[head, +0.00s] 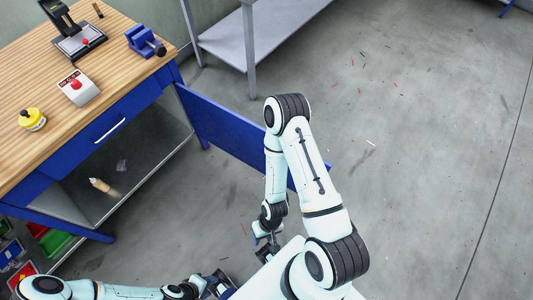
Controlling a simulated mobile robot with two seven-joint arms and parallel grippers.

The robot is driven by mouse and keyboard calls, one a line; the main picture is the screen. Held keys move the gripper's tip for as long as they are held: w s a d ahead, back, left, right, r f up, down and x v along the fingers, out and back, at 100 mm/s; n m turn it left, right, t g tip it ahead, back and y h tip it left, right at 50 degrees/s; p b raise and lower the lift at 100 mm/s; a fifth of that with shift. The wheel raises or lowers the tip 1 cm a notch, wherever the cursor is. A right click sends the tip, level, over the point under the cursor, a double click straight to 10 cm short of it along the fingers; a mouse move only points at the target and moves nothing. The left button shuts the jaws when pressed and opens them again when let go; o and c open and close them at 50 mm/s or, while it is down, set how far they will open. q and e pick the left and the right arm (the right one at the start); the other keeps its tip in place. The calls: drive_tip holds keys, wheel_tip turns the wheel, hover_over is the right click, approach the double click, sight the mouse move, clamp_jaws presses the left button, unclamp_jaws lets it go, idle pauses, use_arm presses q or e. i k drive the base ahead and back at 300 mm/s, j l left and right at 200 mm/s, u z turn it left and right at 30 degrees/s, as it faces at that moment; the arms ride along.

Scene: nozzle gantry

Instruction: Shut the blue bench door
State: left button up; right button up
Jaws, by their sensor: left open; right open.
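The blue bench door (228,130) stands wide open. It is hinged near the bench's right front leg and sticks out over the floor to the right, its far part behind my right arm. The wooden-topped blue workbench (85,150) has its lower compartment exposed. My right gripper (266,246) is open, pointing down in front of the door, on its near side and apart from it in the picture. My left gripper (219,284) is open at the bottom of the view, clear of the door. Its fingertips are small and partly hidden by my own body.
In the bench's lower compartment are a small bottle (103,187) and a clear item (122,165). A blue vise (146,41), a red-button box (79,88) and a yellow knob (32,119) sit on top. A grey shelf (240,42) stands behind. The floor on the right is mostly free.

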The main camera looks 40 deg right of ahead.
sight(241, 138)
drive_tip(key=k+l+u, duration=0.4)
drive_tip(key=k+l, duration=0.25)
drive_tip(key=k, duration=0.15)
drive_tip(key=k+l+u, duration=0.2)
drive_tip(key=l, duration=0.25)
drive_tip(key=k+l+u, duration=0.15)
drive_tip(key=k+l, duration=0.2)
drive_tip(key=l+u, duration=0.15)
drive_tip(key=l, duration=0.4)
drive_tip(key=k+l+u, duration=0.2)
drive_tip(key=l, duration=0.35)
drive_tip(key=i+l+u, duration=0.1)
drive_tip(key=l, duration=0.45)
drive_tip(key=i+l, duration=0.1)
drive_tip(key=l, duration=0.45)
drive_tip(key=i+l, duration=0.15)
drive_tip(key=l, duration=0.25)
drive_tip(key=i+l+z, duration=0.15)
drive_tip(key=k, duration=0.05)
